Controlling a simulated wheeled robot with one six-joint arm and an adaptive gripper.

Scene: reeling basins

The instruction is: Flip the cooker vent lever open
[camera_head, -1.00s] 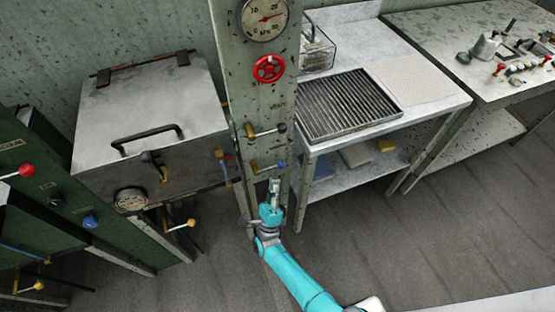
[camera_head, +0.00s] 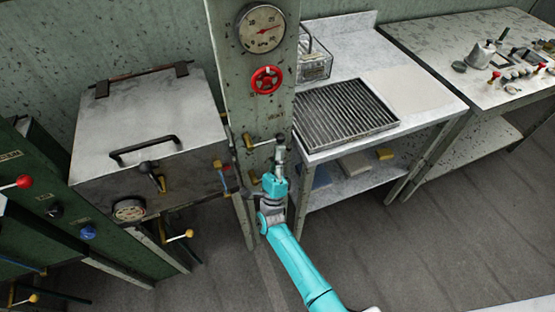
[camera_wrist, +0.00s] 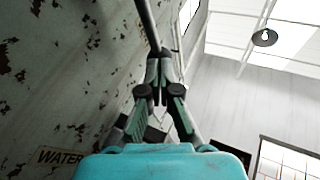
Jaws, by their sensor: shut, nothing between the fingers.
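The upper lever on the pale green column (camera_head: 228,60) has a brass hub (camera_head: 249,141) and a thin handle reaching right to my gripper. My gripper (camera_head: 280,141) is shut and empty, pointing up at the handle's outer end in the head view, hiding the tip. In the wrist view a dark rod (camera_wrist: 148,25), seemingly the handle, runs down to the closed fingertips (camera_wrist: 157,58). I cannot tell whether they touch it. My arm hides most of the lower lever.
A red handwheel (camera_head: 266,80) and a gauge (camera_head: 261,29) sit above on the column. A metal cooker box (camera_head: 145,110) stands left. A table with a ribbed tray (camera_head: 345,111) stands right. A WATER label (camera_wrist: 60,157) shows in the wrist view. The floor right of my arm is clear.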

